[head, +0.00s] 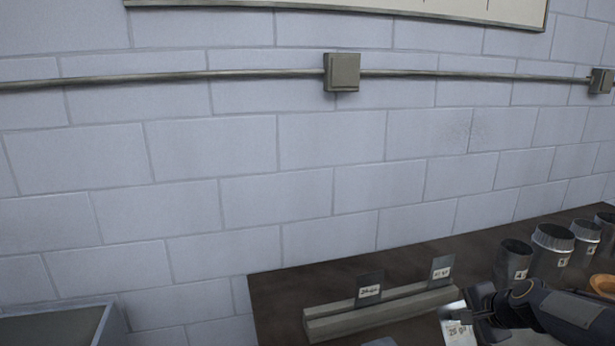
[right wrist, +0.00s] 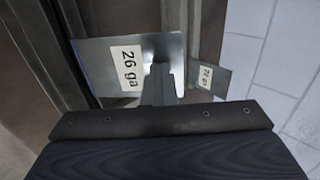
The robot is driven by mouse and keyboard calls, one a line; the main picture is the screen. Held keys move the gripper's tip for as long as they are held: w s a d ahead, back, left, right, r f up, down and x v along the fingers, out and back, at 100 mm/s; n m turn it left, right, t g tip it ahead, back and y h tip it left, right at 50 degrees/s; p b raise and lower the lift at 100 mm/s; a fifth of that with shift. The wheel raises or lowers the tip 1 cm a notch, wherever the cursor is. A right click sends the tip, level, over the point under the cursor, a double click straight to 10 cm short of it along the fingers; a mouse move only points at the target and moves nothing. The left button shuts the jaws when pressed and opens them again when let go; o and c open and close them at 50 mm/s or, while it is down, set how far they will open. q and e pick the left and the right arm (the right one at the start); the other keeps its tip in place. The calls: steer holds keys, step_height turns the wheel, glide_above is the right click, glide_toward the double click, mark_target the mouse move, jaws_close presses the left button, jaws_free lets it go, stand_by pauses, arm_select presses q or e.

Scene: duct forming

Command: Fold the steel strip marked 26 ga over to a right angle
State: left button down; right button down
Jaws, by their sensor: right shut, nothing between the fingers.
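The steel strip marked 26 ga (right wrist: 97,60) is a bright flat plate with a white label in the right wrist view. In the head view its labelled face (head: 458,333) shows at the bottom, left of my right gripper. My right gripper (right wrist: 158,80) is shut and empty, with its fingers in front of the strip's right part. I cannot tell whether they touch it. The strip's right end looks bright and uneven; its bend angle is unclear. In the head view the right gripper (head: 478,304) partly covers this area. My left gripper is not in view.
Two other labelled strips, one left (head: 370,287) and one right (head: 441,269), stand upright in a grey slotted bar (head: 330,322) on the dark bench (head: 275,287). Several round duct pieces (head: 553,248) and an orange ring (head: 603,285) are at the right. A block wall stands behind.

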mark_target(448, 315)
steer(key=shift+w+a+f, duration=0.1)
steer(key=shift+f, duration=0.05)
steer(key=shift+w+f, duration=0.3)
steer(key=shift+w, duration=0.2)
steer(key=shift+w+a+f, duration=0.1)
steer(key=shift+w+a+f+b, duration=0.15)
steer(key=shift+w+f+b, duration=0.2)
steer(key=shift+w+f, duration=0.1)
stand_by(0.5)
steer(key=shift+b+x, duration=0.3)
steer(key=shift+x, duration=0.5)
steer(key=shift+f, duration=0.1)
